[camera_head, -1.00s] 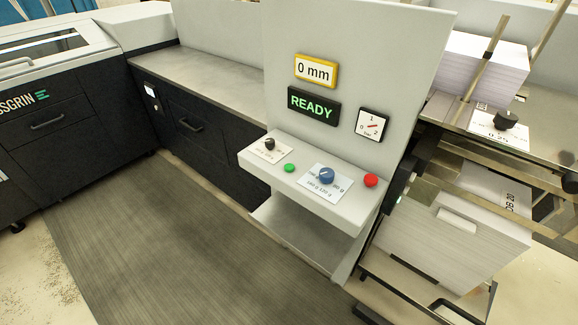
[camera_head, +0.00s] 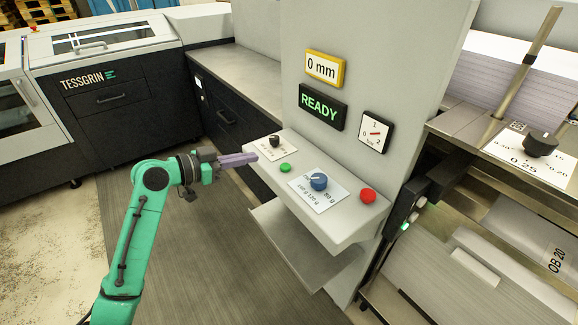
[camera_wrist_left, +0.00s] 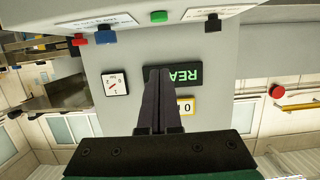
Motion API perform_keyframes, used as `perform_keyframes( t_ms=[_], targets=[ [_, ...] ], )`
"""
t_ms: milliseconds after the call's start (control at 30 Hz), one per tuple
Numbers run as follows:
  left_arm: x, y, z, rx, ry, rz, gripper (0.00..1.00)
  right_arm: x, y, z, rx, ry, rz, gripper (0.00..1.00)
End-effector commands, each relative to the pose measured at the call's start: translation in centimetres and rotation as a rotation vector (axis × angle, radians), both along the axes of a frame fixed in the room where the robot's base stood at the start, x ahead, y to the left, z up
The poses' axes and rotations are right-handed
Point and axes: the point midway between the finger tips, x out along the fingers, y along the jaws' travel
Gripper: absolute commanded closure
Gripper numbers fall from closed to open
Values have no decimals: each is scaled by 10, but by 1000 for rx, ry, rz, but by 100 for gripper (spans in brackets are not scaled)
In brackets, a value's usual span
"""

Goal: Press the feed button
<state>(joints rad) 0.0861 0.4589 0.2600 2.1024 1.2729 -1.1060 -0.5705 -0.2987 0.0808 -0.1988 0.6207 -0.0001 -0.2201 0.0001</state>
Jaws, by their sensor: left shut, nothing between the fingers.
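A green button (camera_head: 285,168) sits on the white control shelf (camera_head: 330,222), between a black knob (camera_head: 274,140) and a blue knob (camera_head: 319,182). No label naming it as feed is readable. My left gripper (camera_head: 254,157) is shut and empty, with its fingertips by the shelf's left edge, just left of the black knob and apart from the green button in the picture. In the left wrist view, which is upside down, the closed fingers (camera_wrist_left: 160,80) point toward the upright panel, and the green button (camera_wrist_left: 159,17) shows at the top. My right gripper is not in view.
A red button (camera_head: 367,195) is at the shelf's right end. The upright panel carries a 0 mm display (camera_head: 324,68), a READY display (camera_head: 318,107) and a gauge (camera_head: 376,131). Smaller buttons (camera_head: 405,226) are on the machine at right. Floor left of the shelf is open.

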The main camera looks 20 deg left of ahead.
Motion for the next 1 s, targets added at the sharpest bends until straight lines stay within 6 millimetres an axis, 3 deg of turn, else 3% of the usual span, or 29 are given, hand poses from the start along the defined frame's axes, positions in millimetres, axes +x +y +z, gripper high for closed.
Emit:
perform_keyframes(
  t_ms=[333,567,833,1000],
  targets=[
    [3,-2,1,-2,0,1,100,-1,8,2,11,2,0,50],
    [31,-25,-5,-8,1,2,100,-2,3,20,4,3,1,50],
    [76,-63,-20,-7,3,1,100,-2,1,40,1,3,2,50],
    [75,-62,-52,-4,6,3,100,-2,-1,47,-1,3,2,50]
  ],
)
